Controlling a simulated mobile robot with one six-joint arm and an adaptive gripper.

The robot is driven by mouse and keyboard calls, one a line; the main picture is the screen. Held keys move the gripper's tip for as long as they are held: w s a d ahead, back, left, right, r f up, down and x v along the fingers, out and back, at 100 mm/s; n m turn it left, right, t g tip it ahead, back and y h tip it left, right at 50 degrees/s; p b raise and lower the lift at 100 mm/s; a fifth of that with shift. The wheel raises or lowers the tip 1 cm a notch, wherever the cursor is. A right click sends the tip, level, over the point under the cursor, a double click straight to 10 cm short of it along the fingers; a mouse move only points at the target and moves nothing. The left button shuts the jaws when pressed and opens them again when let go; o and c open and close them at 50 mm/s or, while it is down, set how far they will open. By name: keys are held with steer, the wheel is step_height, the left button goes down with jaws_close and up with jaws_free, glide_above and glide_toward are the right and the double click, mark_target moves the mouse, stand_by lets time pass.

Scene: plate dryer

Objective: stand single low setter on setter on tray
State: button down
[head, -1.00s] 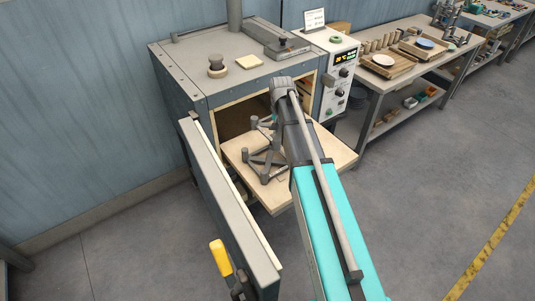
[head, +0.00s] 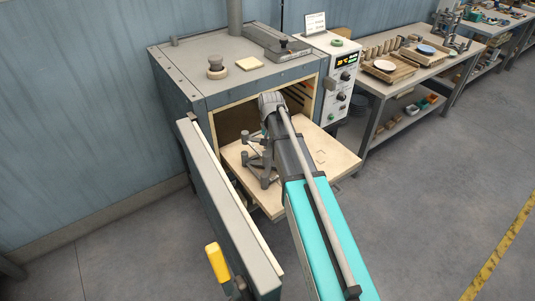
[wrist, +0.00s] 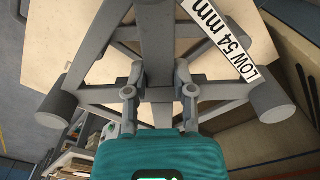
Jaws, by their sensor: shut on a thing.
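My gripper (wrist: 160,92) is shut on a grey setter (wrist: 215,95), gripping a bar between two short cylindrical posts. A white label reading "LOW 54 mm" crosses the upper right of the wrist view. More grey bars show beyond the grip; I cannot tell fully which belong to the held setter. In the head view, grey setter parts (head: 264,182) show over the left half of the pale tray (head: 315,180), left of my arm. My arm hides the gripper's fingers and part of the setters there. Contact between setters cannot be made out.
The tray sticks out of the open kiln chamber (head: 235,122). The open door (head: 228,205) stands close on the left. A control panel (head: 343,75) is at the right of the opening. The tray's right half looks clear. A workbench (head: 385,84) stands farther right.

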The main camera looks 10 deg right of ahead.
steer(key=shift+f, duration=0.15)
steer(key=shift+s+a+f+b, duration=0.1)
steer(key=shift+a+f+b, duration=0.35)
steer(key=shift+b, duration=0.2)
steer(key=shift+f+b, duration=1.35)
steer(key=shift+f, duration=0.1)
steer(key=shift+f+b, duration=0.45)
steer(key=shift+b, duration=0.05)
steer(key=shift+c, duration=2.3)
jaws_free()
steer(key=shift+r, duration=0.15)
step_height(320, 180, up, 13)
steer(key=p, duration=1.3)
steer(key=shift+s, duration=0.1)
